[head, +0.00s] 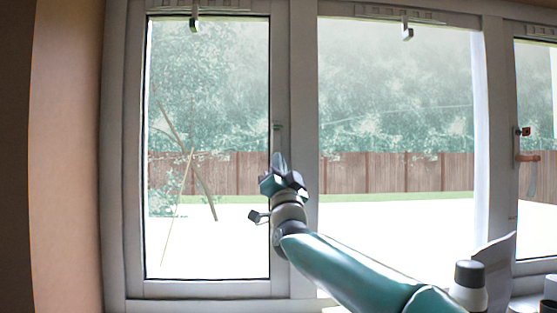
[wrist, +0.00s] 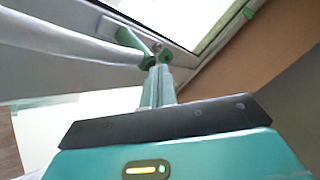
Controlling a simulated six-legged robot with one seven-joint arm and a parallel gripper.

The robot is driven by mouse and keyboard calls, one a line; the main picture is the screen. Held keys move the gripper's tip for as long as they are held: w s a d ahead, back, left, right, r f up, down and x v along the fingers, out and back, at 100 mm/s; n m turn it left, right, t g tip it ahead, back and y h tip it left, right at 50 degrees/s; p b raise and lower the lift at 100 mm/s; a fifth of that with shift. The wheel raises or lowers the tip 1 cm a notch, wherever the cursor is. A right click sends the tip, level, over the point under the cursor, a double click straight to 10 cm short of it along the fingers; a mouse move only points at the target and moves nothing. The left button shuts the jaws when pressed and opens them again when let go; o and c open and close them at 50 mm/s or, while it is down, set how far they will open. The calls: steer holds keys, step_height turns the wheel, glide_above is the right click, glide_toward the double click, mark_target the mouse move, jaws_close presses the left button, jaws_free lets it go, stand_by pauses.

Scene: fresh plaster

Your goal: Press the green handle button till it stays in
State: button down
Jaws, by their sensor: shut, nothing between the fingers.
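A small green handle part (head: 278,127) shows on the white window frame just above my gripper in the head view. In the wrist view the green window handle (wrist: 129,39) juts out from the frame, and a small round part (wrist: 157,47) sits at its base, just beyond the fingertips. My gripper (head: 279,158) points up at the handle, its fingers together and empty. In the wrist view the fingertips (wrist: 159,64) end very close to the handle's base. Whether they touch the button, and how far in it is, I cannot tell.
A dark-capped bottle (head: 468,288) stands at the lower right beside my arm. Another green fitting (wrist: 250,9) shows at the top of the wrist view.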

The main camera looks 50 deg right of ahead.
stand_by(0.4)
steer(key=shift+s+a, duration=0.6)
steer(key=shift+a, duration=0.05)
steer(key=s+a, duration=0.3)
steer(key=shift+s+a, duration=0.1)
steer(key=shift+a, duration=0.3)
stand_by(0.6)
